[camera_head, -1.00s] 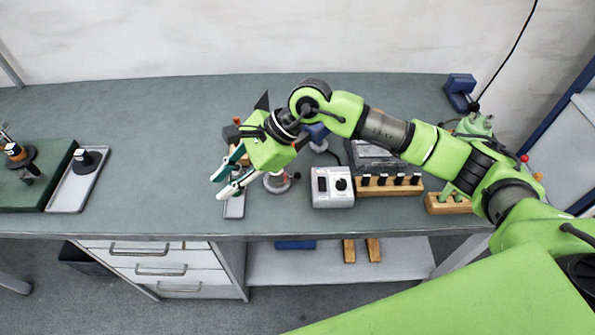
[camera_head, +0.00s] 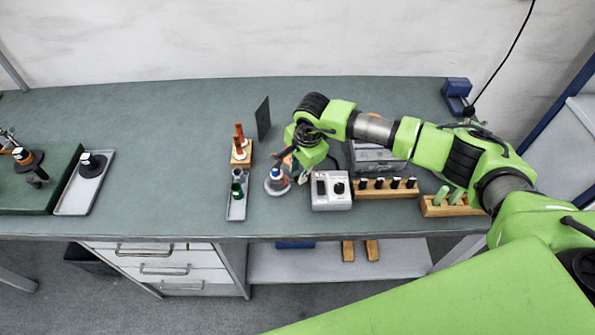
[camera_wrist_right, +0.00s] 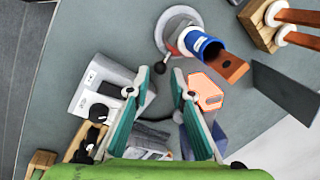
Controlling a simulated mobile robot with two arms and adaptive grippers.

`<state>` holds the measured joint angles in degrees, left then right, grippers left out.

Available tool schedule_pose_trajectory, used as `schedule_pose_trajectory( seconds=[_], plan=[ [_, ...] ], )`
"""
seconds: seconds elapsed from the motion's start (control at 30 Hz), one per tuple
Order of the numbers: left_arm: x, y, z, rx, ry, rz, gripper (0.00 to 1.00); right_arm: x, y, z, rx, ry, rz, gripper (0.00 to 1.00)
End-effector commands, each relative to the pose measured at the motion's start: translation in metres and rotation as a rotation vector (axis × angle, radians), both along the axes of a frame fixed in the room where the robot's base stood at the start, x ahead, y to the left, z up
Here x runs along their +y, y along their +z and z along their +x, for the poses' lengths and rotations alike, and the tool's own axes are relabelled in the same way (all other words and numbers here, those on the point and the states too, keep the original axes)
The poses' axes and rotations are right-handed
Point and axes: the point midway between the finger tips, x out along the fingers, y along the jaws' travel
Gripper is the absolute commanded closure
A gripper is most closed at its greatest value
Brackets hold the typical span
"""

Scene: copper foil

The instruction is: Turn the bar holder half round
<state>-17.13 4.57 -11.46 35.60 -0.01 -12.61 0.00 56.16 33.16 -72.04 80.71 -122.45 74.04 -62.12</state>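The bar holder (camera_head: 277,182) looks like a round grey base with a blue collar on top, on the bench left of the grey box. In the right wrist view, the blue collar (camera_wrist_right: 203,46) holds a flat brown bar (camera_wrist_right: 227,66) that slants out, and a red knob shows beside it. My right gripper (camera_wrist_right: 160,75) is open and empty, its teal fingers apart over the bench beside the holder, not touching it. In the head view the right gripper (camera_head: 303,168) is just right of the holder, partly hidden by its own wrist. My left gripper is not in view.
The grey box (camera_head: 332,190) with a knob stands close right of the holder. An orange piece (camera_wrist_right: 204,92) lies near the right fingertip. A dark upright plate (camera_head: 262,117), a wooden stand (camera_head: 241,152) and a narrow tray (camera_head: 236,209) are to the left.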

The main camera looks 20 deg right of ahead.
Motion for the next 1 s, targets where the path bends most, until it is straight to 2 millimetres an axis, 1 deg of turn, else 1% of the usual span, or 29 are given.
schedule_pose_trajectory(
  seconds=[0.03,0.1,0.23,0.4,0.6,0.67,0.7,1.0],
  plan=[
    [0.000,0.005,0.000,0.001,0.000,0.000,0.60,0.001,-0.007,0.001,0.003,-0.002,0.000,0.79],
    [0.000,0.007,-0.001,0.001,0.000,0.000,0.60,0.002,-0.016,0.003,0.003,-0.002,0.002,0.79],
    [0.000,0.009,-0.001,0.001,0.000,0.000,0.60,0.002,-0.026,0.005,0.000,-0.001,0.001,0.79],
    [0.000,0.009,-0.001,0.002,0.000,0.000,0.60,0.002,-0.031,0.006,0.000,-0.001,0.001,0.79],
    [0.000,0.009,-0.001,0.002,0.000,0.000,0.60,0.002,-0.031,0.006,-0.001,0.000,0.001,0.79],
    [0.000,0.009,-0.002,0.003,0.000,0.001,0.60,0.002,-0.031,0.006,-0.001,-0.001,0.001,0.94],
    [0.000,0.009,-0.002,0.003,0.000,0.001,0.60,0.002,-0.031,0.006,0.000,-0.001,0.001,1.00],
    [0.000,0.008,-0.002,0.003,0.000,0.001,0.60,0.003,-0.031,0.005,0.000,-0.007,0.001,1.00]
  ],
)
